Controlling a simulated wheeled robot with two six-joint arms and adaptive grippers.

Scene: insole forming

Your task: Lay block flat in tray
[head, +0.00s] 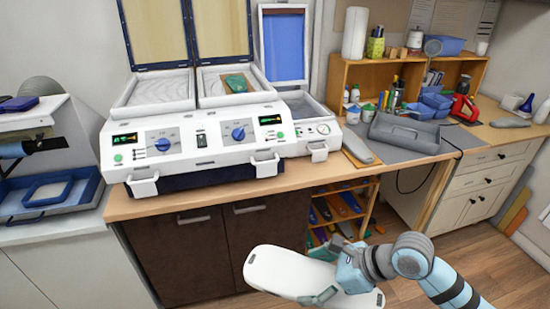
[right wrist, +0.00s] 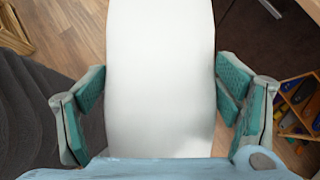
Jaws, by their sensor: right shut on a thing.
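A long white block (head: 285,272) with rounded ends is held in the air in front of the dark cabinet, below the counter's front edge. My right gripper (head: 334,272) is shut on it, gripping across its width near its right end. In the right wrist view the white block (right wrist: 160,75) lies between the teal finger pads of my right gripper (right wrist: 160,105). The forming machine has two open white trays: the left tray (head: 130,98) looks empty, and the right tray (head: 208,84) holds a green insole-shaped piece (head: 237,83). My left gripper is not in view.
The machine's white front panel (head: 200,140) has protruding handles. Blue trays (head: 80,184) sit at the left. A grey toolbox (head: 404,132) and wooden shelf (head: 345,75) stand at the right. Under the counter is a rack (head: 340,205) of colored pieces. Floor is clear at lower right.

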